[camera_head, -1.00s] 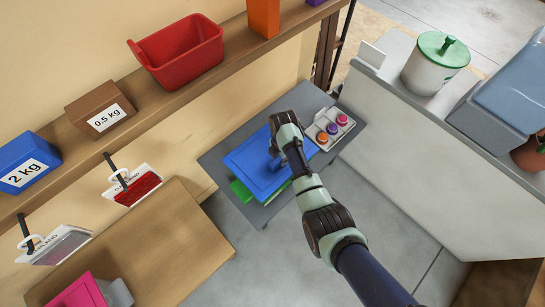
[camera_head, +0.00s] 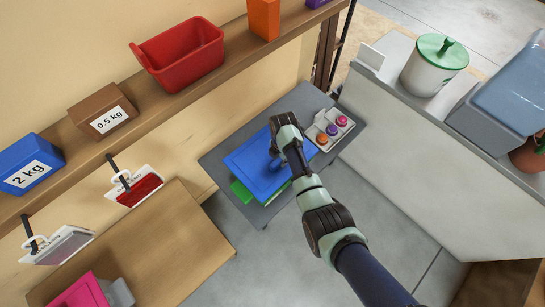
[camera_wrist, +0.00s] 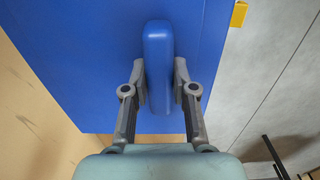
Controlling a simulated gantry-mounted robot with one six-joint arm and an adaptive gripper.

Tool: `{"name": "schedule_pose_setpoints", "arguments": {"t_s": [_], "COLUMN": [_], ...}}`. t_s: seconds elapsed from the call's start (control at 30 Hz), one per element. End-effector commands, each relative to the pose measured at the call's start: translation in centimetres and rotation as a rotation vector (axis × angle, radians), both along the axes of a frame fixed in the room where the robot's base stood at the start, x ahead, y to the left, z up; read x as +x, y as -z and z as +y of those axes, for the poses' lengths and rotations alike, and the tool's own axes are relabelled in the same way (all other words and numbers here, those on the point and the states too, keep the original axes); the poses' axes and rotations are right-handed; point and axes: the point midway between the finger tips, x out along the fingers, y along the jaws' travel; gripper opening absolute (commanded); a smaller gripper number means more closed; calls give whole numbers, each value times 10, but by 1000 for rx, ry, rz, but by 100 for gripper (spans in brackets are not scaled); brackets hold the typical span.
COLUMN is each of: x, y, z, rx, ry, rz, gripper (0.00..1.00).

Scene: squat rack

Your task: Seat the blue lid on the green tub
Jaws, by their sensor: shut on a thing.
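The blue lid (camera_head: 247,165) lies flat over the green tub (camera_head: 241,191) on the grey table. A green handle pokes out at the tub's left, and a strip of green wall shows below the lid at lower right. My gripper (camera_head: 277,152) is over the middle of the lid. In the wrist view, its fingers (camera_wrist: 159,82) are shut on the lid's raised bar handle (camera_wrist: 158,45), with the blue lid (camera_wrist: 75,70) filling the left and middle. The lid hides most of the tub's rim, so I cannot tell whether it is fully down.
A grey tray of coloured knobs (camera_head: 330,130) stands close to the lid's right. A white counter (camera_head: 400,150) holds a green-lidded canister (camera_head: 434,70). A wooden shelf with a red bin (camera_head: 180,60) runs along the wall. A yellow piece (camera_wrist: 239,14) shows by the lid.

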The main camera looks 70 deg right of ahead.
Motion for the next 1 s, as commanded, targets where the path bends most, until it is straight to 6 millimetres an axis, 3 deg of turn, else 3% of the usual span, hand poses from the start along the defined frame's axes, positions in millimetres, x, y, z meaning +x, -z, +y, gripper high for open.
{"name": "schedule_pose_setpoints", "arguments": {"t_s": [1.0], "x": [0], "y": [9], "z": [0], "rx": [0], "ry": [0], "rz": [-1], "gripper": [0]}}
